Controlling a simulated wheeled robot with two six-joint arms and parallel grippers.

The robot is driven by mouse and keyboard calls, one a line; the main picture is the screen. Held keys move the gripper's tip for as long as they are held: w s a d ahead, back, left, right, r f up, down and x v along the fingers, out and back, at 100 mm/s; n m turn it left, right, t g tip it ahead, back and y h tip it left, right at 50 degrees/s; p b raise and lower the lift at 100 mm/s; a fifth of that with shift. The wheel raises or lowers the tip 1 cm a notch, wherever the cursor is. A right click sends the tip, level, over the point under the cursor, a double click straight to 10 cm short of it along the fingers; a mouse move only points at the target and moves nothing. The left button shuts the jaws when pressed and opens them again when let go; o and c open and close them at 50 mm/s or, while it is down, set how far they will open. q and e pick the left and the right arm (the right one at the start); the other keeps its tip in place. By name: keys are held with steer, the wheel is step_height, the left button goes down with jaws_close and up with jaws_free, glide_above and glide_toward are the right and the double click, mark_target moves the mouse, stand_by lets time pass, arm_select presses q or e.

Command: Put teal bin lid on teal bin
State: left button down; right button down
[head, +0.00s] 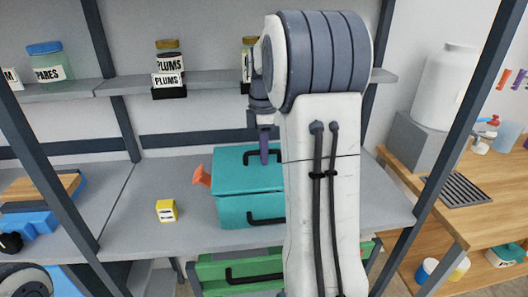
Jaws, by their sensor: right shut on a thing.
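The teal bin (236,210) stands on the middle shelf, with a dark handle on its front. The teal bin lid (232,172) is over the bin and has a dark handle on top. My right gripper (264,154) is shut on the lid, at its handle. My right arm hides the right part of the lid and bin. An orange flared piece (202,176) sticks out on the left, near the line between lid and bin. I cannot tell whether the lid touches the rim all round. My left gripper is not in view.
A small yellow box (166,211) lies left of the bin. A green crate (235,270) sits below the shelf. Jars, including one of pears (48,62), stand on the upper shelf. Dark posts (440,120) frame the shelving. A wooden counter (465,210) is at right.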

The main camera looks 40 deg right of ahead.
steer(key=shift+d+p, duration=0.1)
steer(key=shift+p, duration=0.5)
stand_by(0.8)
steer(key=shift+f, duration=0.35)
stand_by(0.7)
steer(key=shift+f, duration=0.15)
stand_by(0.4)
steer(key=c, duration=0.8)
jaws_free()
